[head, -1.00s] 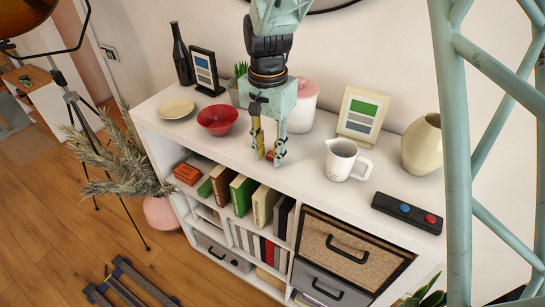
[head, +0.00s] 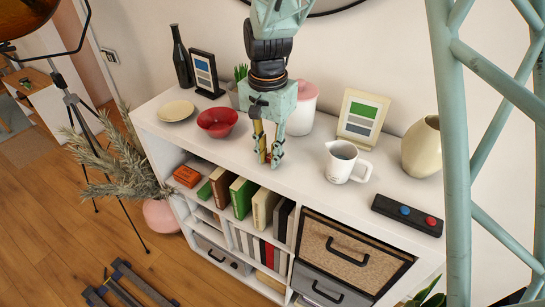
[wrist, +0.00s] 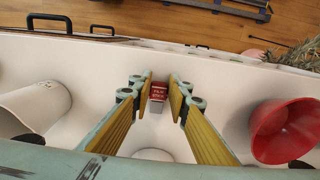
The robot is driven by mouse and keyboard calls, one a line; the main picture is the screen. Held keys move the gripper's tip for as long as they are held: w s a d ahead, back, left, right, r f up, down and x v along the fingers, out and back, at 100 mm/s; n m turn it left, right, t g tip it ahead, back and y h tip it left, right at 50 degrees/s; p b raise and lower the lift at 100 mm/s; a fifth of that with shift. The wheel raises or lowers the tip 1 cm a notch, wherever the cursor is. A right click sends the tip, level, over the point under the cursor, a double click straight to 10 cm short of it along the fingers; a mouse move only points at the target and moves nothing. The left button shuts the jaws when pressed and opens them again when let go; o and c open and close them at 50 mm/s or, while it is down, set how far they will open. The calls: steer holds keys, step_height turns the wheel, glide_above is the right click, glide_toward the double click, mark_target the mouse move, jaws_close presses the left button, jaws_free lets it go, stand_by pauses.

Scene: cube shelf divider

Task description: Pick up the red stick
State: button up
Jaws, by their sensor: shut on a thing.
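The red stick (wrist: 159,91) is a small red block with white lettering on its top and a paler side below. In the wrist view it lies between the two yellow-padded fingertips of my gripper (wrist: 160,93), near the shelf's front edge. In the head view my gripper (head: 268,160) points straight down at the white shelf top (head: 310,172), with its fingertips close together. It is shut on the red stick, which the fingers mostly hide in that view. I cannot tell whether the stick still touches the shelf top.
A red bowl (head: 217,122) stands left of my gripper and a white jug (head: 345,162) right of it. Behind are a pink-lidded canister (head: 302,112) and a picture frame (head: 361,117). A black button box (head: 407,215) lies far right. Books (head: 243,195) fill the compartment below.

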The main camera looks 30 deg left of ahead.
steer(key=shift+r+p, duration=0.35)
steer(key=shift+r, duration=0.4)
stand_by(0.7)
step_height(320, 180, up, 7)
steer(key=p, duration=0.3)
steer(key=shift+f, duration=0.2)
stand_by(0.6)
stand_by(0.5)
